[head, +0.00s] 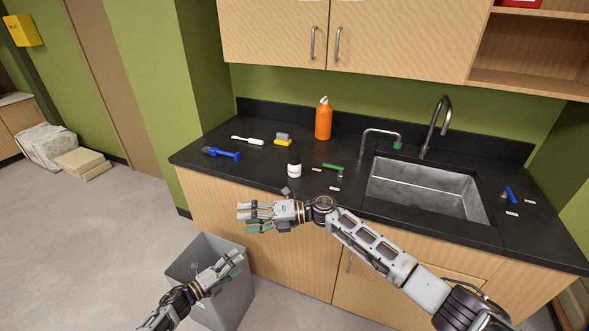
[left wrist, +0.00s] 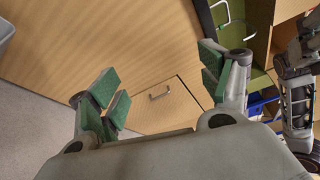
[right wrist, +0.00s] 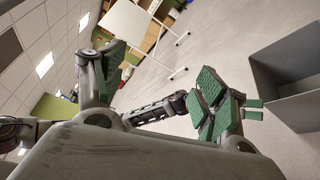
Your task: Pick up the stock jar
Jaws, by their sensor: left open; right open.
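My right gripper (head: 246,218) is open and empty, in front of the counter, below and to the left of the jar. My left gripper (head: 234,264) is open and empty, lower down over the grey bin. The left wrist view shows its spread green pads (left wrist: 160,82) before the wooden cabinet front. The right wrist view shows the right pads (right wrist: 160,75) apart with nothing between them. The jar is not visible in either wrist view.
On the counter stand an orange bottle (head: 323,119), a blue-handled tool (head: 222,154), a white brush (head: 247,140), a yellow-and-grey block (head: 283,140) and a green-handled tool (head: 333,168). A sink (head: 425,190) lies right. A grey bin (head: 236,300) stands on the floor.

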